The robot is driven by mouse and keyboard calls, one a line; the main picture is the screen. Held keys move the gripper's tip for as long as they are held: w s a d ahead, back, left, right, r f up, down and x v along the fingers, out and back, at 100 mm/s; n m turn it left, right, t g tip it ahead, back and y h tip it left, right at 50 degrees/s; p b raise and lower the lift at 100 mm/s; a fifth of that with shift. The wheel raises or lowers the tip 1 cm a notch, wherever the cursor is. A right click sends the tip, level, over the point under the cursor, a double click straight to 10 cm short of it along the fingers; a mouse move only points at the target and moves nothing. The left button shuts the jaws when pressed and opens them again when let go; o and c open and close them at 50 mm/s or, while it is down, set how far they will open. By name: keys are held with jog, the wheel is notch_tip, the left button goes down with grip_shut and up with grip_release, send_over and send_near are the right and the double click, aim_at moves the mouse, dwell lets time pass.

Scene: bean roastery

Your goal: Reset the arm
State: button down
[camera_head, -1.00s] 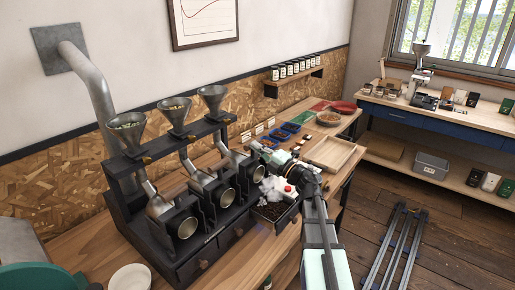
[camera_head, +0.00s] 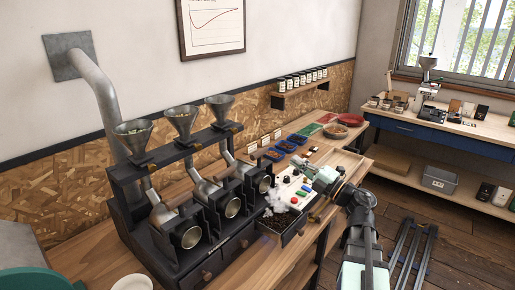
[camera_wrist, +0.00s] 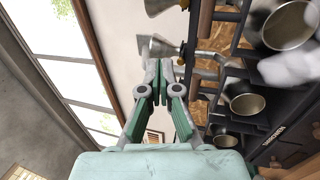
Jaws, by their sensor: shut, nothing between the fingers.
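My gripper (camera_head: 307,176) is at the right of the black roaster (camera_head: 204,222), above the worktop by the control panel. Its fingers are shut and empty in the wrist view (camera_wrist: 159,82). In the wrist view it points past the roaster drums towards the wall, and the picture is turned on its side. My arm reaches in from the bottom right. An open drawer (camera_head: 297,231) of dark beans juts from the roaster's right end, below and left of my gripper. White smoke or steam hangs above the drawer.
Three metal funnels (camera_head: 180,120) stand on the roaster. A panel with coloured buttons (camera_head: 299,192) lies beside my gripper. A wooden tray (camera_head: 340,160) is behind my gripper. The floor at right holds rails.

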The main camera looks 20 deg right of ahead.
jog(key=w+d+r+m+t+h, duration=0.1)
jog(key=w+d+m+t+h, duration=0.25)
jog(key=d+m+h, duration=0.6)
jog(key=d+f+m+g+h, duration=0.1)
jog(key=d+f+m+h, duration=0.5)
jog(key=d+m+h, duration=0.15)
jog(key=s+f+m+g+h, duration=0.1)
jog(key=s+f+m+g, duration=0.3)
jog(key=f, duration=1)
jog(key=s+f+m+g+h, duration=0.15)
jog(key=f+m+g, duration=0.4)
jog(key=f, duration=0.85)
jog(key=s+a+f+g+y, duration=0.2)
jog(key=s+a+f+g, duration=0.2)
jog(key=s+a+f, duration=0.45)
jog(key=s+a+f+g+y, duration=0.3)
jog(key=s+a+f+g, duration=0.2)
jog(key=f, duration=0.7)
jog(key=s+a+f+g+y, duration=0.1)
jog(key=s+a+f, duration=0.3)
jog(key=s, duration=0.5)
jog(key=s+a+f+n+g, duration=0.1)
jog(key=s+a+f+g, duration=0.3)
jog(key=s+a, duration=0.5)
jog(key=s+a+f+g+y, duration=0.1)
jog(key=s+a+f+g, duration=0.2)
jog(key=s+a+f, duration=0.3)
jog(key=s+a, duration=0.1)
jog(key=s, duration=0.3)
jog(key=shift+n+y, duration=0.35)
